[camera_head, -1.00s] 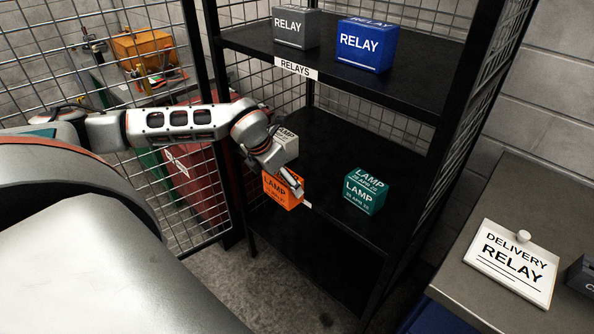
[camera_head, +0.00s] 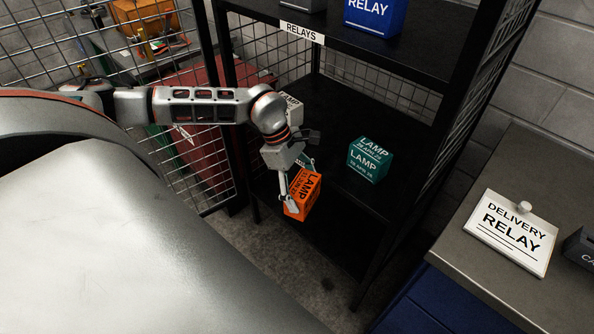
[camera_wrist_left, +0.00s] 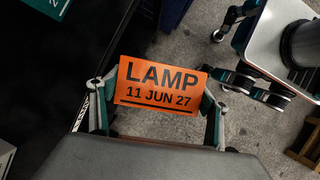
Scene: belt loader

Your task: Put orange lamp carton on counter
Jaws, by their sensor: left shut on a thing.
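The orange lamp carton (camera_head: 303,193) is held by my left gripper (camera_head: 301,186), in front of the shelf rack and clear of the shelf. In the left wrist view the carton (camera_wrist_left: 160,87) sits between the two fingers of the gripper (camera_wrist_left: 158,100), its face reading LAMP 11 JUN 27, with floor behind it. The counter (camera_head: 500,280) is at the right, with a grey top and a blue front. My right gripper does not show.
A blue relay carton (camera_head: 375,16) is above. The counter bears a DELIVERY RELAY sign (camera_head: 512,232) and a dark box (camera_head: 582,246). A rack post (camera_head: 400,220) stands between carton and counter.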

